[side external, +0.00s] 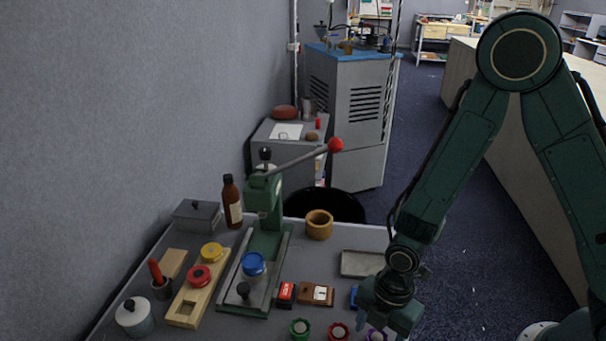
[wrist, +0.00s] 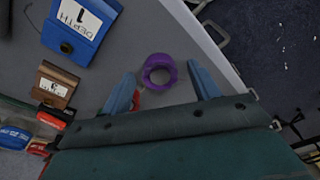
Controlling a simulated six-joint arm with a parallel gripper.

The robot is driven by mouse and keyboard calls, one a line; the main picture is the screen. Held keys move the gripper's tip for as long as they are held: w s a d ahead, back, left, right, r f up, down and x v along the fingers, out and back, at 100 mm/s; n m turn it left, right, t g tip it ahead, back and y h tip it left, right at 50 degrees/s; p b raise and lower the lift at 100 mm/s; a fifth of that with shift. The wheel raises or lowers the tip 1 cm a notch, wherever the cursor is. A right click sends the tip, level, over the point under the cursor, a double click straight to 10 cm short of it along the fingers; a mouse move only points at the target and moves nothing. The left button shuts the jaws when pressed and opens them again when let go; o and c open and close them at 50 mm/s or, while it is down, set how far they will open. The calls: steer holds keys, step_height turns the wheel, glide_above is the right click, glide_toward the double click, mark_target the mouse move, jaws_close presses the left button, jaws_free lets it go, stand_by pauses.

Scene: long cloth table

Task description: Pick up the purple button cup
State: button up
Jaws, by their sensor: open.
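The purple button cup (wrist: 158,72) is a small ring-shaped cup on the grey table. In the wrist view it lies between my two blue fingers, slightly beyond the tips, with a gap on both sides. My gripper (wrist: 163,84) is open and empty. The height of the fingers above the table is hard to tell.
A red cup (side external: 338,331) and a green cup (side external: 300,328) stand left of the purple one. A blue labelled box (wrist: 80,25), a brown box (side external: 316,293) and a red box (side external: 286,293) are nearby. The table edge (wrist: 205,35) is close to the purple cup.

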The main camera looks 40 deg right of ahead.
mark_target(377, 336)
steer(key=shift+f, duration=0.15)
stand_by(0.4)
steer(key=c, duration=1.1)
steer(key=shift+o, duration=0.2)
steer(key=shift+r, duration=0.2)
step_height(377, 336, up, 20)
steer(key=shift+f, duration=0.15)
steer(key=shift+w+f, duration=0.1)
stand_by(0.5)
